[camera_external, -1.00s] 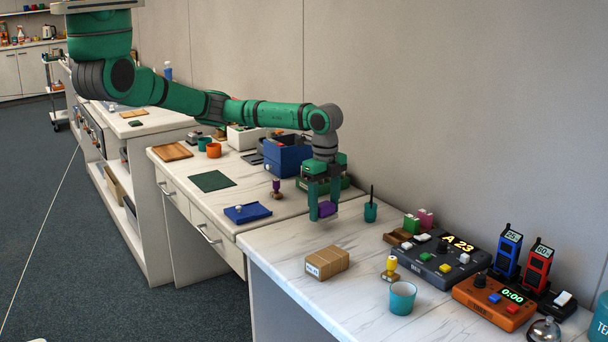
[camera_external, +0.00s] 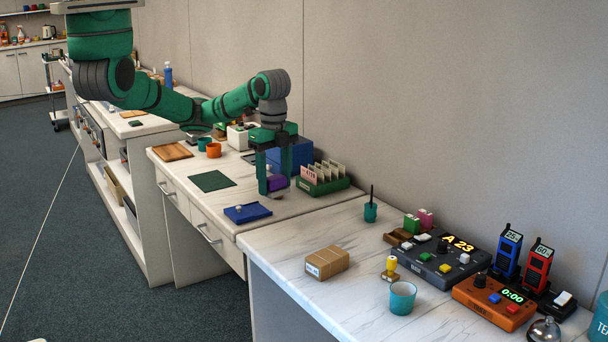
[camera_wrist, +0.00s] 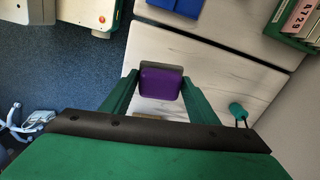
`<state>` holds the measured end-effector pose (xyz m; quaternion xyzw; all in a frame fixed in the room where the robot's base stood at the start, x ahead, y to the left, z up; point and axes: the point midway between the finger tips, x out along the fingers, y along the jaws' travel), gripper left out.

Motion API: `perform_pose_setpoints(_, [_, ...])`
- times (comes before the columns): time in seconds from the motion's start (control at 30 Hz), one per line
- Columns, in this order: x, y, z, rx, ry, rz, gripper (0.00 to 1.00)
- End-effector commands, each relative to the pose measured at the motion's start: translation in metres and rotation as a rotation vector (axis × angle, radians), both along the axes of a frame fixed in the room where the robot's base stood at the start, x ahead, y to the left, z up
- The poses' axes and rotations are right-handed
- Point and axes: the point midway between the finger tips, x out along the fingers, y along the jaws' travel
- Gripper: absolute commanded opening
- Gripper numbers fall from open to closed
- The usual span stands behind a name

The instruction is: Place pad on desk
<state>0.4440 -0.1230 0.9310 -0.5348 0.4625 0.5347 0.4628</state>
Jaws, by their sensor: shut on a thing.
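My gripper (camera_external: 275,187) is shut on a purple pad (camera_external: 277,183), held between its two green fingers above the desk (camera_external: 212,211), the pale counter with drawers. In the wrist view the pad (camera_wrist: 160,83) shows as a purple block with a dark grey edge, between the fingers of my gripper (camera_wrist: 160,88). The exact gap between pad and desktop cannot be told.
A blue tray (camera_external: 247,213) lies near the desk's front edge, with a green mat (camera_external: 211,181) farther left. A green card box (camera_external: 322,179) and blue bin (camera_external: 291,155) stand behind. A teal pen cup (camera_external: 370,212) and cardboard box (camera_external: 327,262) stand on the nearer counter.

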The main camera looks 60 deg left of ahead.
Motion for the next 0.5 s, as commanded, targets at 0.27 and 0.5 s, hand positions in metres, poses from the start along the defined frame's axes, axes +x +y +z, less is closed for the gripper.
perform_pose_setpoints(0.27, [0.012,0.023,0.0,0.0,0.0,0.004,0.32])
perform_pose_setpoints(0.5, [0.04,0.102,0.001,0.0,-0.003,0.0,0.32])
